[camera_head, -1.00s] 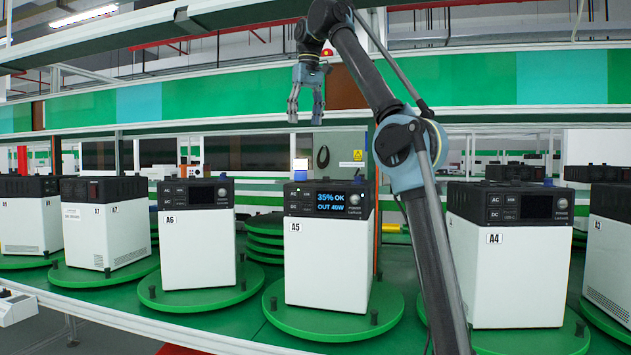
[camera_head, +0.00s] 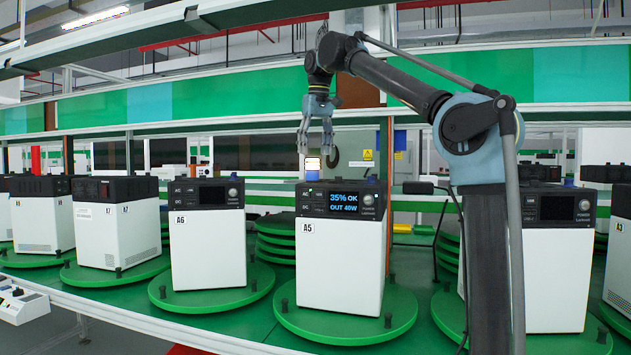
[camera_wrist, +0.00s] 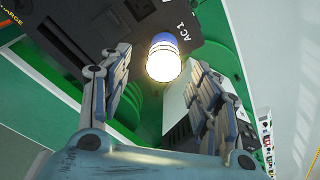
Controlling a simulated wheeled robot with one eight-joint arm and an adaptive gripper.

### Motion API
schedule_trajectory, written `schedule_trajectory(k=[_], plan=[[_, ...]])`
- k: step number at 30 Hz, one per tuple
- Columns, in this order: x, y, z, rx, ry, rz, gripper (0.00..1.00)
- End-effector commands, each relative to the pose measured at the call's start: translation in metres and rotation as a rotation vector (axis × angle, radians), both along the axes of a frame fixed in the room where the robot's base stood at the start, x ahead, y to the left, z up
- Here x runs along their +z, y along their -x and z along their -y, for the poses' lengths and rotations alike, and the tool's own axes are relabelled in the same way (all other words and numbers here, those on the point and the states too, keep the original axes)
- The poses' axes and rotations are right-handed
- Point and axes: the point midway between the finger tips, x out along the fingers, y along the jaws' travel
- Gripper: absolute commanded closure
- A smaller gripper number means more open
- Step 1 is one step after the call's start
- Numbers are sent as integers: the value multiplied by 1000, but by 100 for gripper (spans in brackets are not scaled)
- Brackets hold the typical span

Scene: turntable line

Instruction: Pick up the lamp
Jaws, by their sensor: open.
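The lamp (camera_head: 312,165) is a small glowing white cylinder with a blue base, standing on top of the unit labelled A5 (camera_head: 340,262). My gripper (camera_head: 315,150) is open and points down just above the lamp. In the wrist view the lamp (camera_wrist: 163,62) shows between the two spread fingers of my gripper (camera_wrist: 160,70), apart from both, with its blue part at the far end. I cannot tell exactly how far the fingertips reach along the lamp.
A5 stands on a green turntable (camera_head: 290,320) with small dark posts. Similar units stand to each side, among them A6 (camera_head: 208,250) and A3 (camera_head: 620,250). A shelf (camera_head: 220,124) runs behind my gripper. Stacked green discs (camera_head: 275,240) lie behind A5.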

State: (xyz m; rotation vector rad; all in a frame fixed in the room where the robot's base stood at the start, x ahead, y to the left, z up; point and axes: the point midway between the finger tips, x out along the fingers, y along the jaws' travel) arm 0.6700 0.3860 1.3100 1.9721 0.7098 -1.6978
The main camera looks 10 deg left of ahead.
Motion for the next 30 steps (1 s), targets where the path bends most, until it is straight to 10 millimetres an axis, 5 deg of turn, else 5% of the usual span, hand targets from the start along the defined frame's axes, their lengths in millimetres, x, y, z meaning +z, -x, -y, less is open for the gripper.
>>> schedule_trajectory(k=[16,26,30], plan=[[-49,5,-20,16,0,0,43],[-53,5,-21,17,0,0,43],[-53,6,-22,18,0,0,75]])
